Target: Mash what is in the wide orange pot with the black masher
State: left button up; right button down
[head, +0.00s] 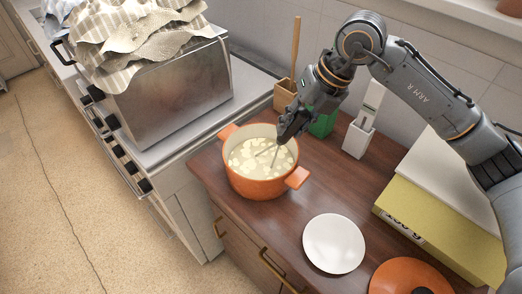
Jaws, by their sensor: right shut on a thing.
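The wide orange pot (262,188) stands on the brown wooden counter with pale chunks in pale liquid (247,158) inside. My right gripper (287,132) is over the pot's back right rim, shut on the black masher. The masher's thin grey metal part (275,155) reaches down into the pot among the chunks. Its dark handle is mostly hidden by the gripper, and its lower end is hard to make out. My left gripper is not in view.
A white plate (334,243) and an orange lid (408,274) lie in front right. A yellow box (440,228) is at right. Behind stand a wooden holder (284,94), a green container (323,124) and a white holder (357,139). A cloth-topped metal box (178,85) is left.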

jog(key=shift+r+p, duration=1.35)
jog(key=shift+r, duration=1)
jog(key=shift+f, duration=0.15)
jog(key=shift+f+b, duration=2.2)
jog(key=shift+f, duration=0.25)
jog(key=shift+r, duration=0.2)
